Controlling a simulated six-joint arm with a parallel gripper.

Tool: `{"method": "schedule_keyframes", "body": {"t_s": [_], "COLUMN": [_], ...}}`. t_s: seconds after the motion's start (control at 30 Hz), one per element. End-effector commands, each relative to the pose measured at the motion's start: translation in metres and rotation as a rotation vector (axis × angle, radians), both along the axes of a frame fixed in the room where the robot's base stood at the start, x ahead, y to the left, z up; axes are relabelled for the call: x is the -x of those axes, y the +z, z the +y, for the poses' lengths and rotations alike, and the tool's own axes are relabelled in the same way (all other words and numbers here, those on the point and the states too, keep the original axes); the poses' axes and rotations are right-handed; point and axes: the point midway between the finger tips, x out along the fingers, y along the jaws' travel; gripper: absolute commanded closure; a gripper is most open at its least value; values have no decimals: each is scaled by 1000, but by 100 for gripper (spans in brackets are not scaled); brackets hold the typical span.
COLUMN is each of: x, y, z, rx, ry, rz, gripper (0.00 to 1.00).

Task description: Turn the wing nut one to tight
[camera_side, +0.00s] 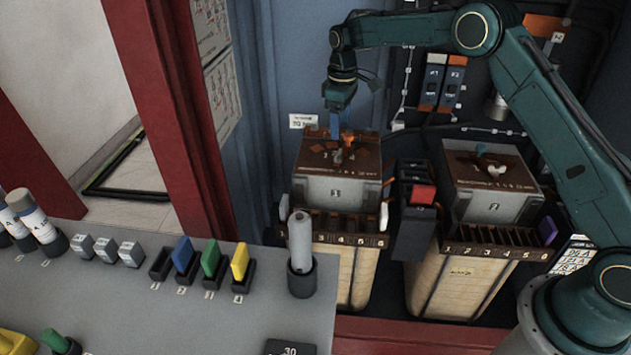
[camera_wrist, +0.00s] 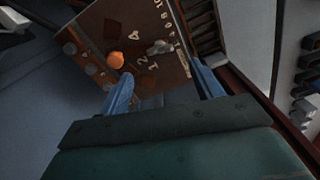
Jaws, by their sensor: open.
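The transformer box marked 1 (camera_side: 336,188) stands left of the box marked 2 (camera_side: 492,198), its brown top worn. On that top sit a small orange piece (camera_side: 348,135) and a small grey winged piece (camera_side: 337,157), which looks like a wing nut. In the wrist view the orange piece (camera_wrist: 116,60) is at left and the grey winged piece (camera_wrist: 160,47) is right of it, near painted digits. My gripper (camera_side: 338,128) hangs over the back of box 1's top. Its blue fingers (camera_wrist: 160,88) are apart, with nothing seen between them; the grey piece lies beyond the fingertips.
A black unit with a red block (camera_side: 422,194) stands between the boxes. Numbered slot racks (camera_side: 480,240) run below the boxes. The grey bench (camera_side: 120,290) holds coloured blocks and cylinders. The cabinet wall is close behind.

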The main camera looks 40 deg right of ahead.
Motion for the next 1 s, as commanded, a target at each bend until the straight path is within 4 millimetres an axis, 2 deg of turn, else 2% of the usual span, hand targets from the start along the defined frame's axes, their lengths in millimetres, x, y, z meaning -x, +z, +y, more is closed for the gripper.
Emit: {"method": "schedule_keyframes", "body": {"t_s": [0.3,0.5,0.7,1.0], "x": [0,0,0,0], "y": [-50,-74,-85,-86], "z": [0,0,0,0], "rx": [0,0,1,0], "ry": [0,0,0,0], "rz": [2,2,1,0], "gripper": [35,35,35,35]}}
